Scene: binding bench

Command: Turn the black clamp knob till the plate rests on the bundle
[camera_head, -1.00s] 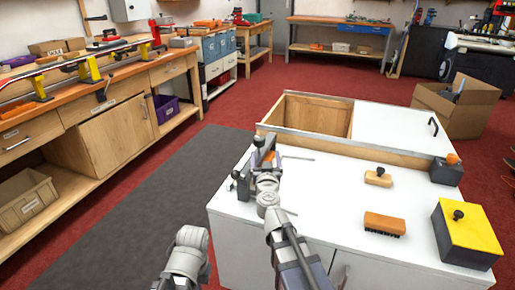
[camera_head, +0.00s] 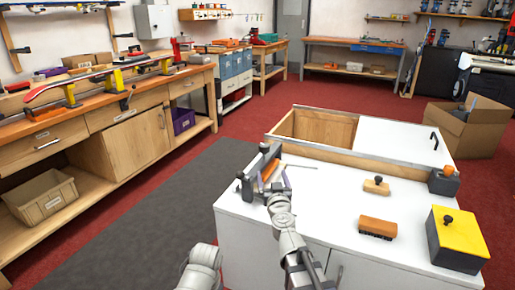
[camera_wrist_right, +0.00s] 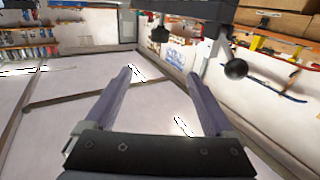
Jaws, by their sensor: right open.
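A grey clamp frame (camera_head: 252,178) stands at the left edge of the white bench top. It carries small black knobs, one on top (camera_head: 264,148) and one at its left side (camera_head: 240,176). In the right wrist view a round black knob (camera_wrist_right: 236,69) sits on a rod beyond the right fingertip. My right gripper (camera_head: 276,177) is close beside the clamp; in the wrist view its fingers (camera_wrist_right: 160,82) are apart with nothing between them. An orange piece (camera_head: 270,169) shows by the clamp, partly hidden; I cannot make out plate and bundle. My left gripper is out of view.
On the white bench top (camera_head: 335,205) lie a wooden brush (camera_head: 377,230), a knobbed wooden block (camera_head: 376,186), a yellow-topped box (camera_head: 459,235) and a dark box (camera_head: 443,182). An open compartment (camera_head: 318,130) lies behind. The bench's middle is clear.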

